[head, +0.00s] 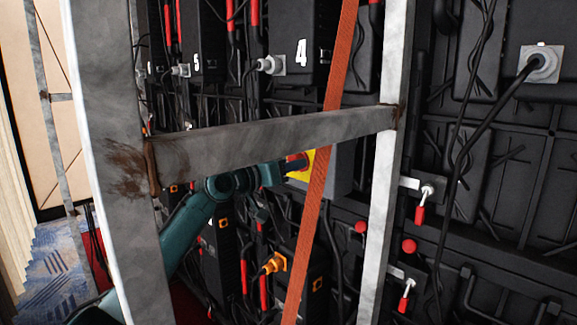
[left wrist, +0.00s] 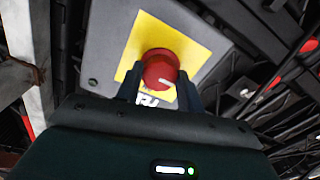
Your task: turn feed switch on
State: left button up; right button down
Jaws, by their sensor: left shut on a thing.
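The feed switch is a red round knob (left wrist: 160,68) on a yellow plate (left wrist: 196,47), fixed to a grey box (left wrist: 103,44). A small white mark shows on the knob, on its lower right in the left wrist view. My left gripper (left wrist: 159,92) is shut on the knob, one dark finger at each side of it. In the head view my left gripper (head: 286,166) reaches behind a metal crossbar to the yellow plate (head: 303,168). The grey box (head: 342,172) is partly hidden by an orange strap. My right gripper is not in view.
A rusty grey crossbar (head: 270,140) runs just above my left arm, between a wide left post (head: 110,130) and a right post (head: 385,170). The orange strap (head: 323,175) hangs close to the gripper. Black panels, cables and red-handled levers (head: 420,213) lie around.

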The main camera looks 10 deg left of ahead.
pick_arm(q)
jog(key=shift+m+b, duration=0.3)
jog(key=shift+b, duration=0.05)
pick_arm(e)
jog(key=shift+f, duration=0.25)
pick_arm(q)
jog(key=shift+a+r+m+b, duration=0.1)
jog(key=shift+m+b, duration=2.85)
jog(key=shift+m, duration=5.65)
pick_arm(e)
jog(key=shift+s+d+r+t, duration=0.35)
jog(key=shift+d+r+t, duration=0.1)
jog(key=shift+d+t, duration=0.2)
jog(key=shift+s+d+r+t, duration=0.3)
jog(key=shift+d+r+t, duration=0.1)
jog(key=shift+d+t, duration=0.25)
pick_arm(q)
jog(key=o, duration=1)
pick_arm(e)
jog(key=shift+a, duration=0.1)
